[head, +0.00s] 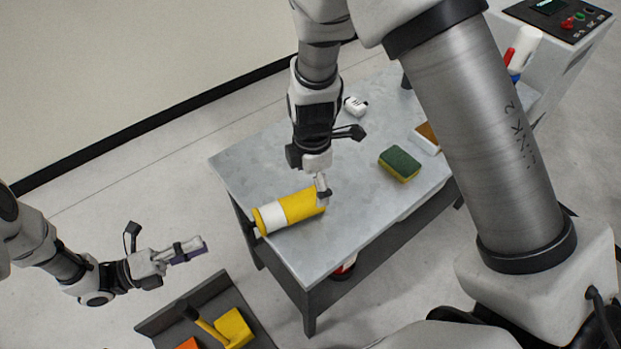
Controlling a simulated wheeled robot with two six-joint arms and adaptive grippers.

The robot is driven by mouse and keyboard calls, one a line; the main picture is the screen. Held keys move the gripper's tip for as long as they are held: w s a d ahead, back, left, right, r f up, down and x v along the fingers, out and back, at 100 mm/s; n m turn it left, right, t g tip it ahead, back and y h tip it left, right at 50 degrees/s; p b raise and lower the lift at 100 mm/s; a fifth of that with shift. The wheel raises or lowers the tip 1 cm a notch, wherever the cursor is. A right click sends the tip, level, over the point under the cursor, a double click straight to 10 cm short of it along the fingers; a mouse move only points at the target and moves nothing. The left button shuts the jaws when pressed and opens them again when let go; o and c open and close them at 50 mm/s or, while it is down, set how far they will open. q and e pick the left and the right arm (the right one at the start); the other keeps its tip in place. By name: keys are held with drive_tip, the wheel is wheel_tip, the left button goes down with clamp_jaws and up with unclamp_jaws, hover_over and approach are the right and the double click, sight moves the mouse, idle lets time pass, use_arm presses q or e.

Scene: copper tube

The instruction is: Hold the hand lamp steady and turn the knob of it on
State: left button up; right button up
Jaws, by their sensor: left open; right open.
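The hand lamp is a yellow cylinder with a white band (290,209), lying on its side near the left front edge of the grey table. My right gripper (322,190) comes down from above at the lamp's right end. It is open, its fingers close to or touching that end; I cannot tell which. The knob cannot be made out and may be hidden behind the gripper. My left gripper (188,252) is open, off the table to the left and apart from the lamp.
The grey table (245,160) also bears a green and yellow sponge (399,164), a small white item (356,105) and a brown-and-white block (427,138). A dark tray (210,290) with yellow and orange things is below left. A control panel (558,16) stands at upper right.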

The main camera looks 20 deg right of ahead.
sight(311, 194)
drive_tip(key=shift+w+a+f, duration=0.1)
drive_tip(key=shift+w, duration=0.1)
wheel_tip(311, 194, down, 8)
drive_tip(key=shift+r, duration=0.2)
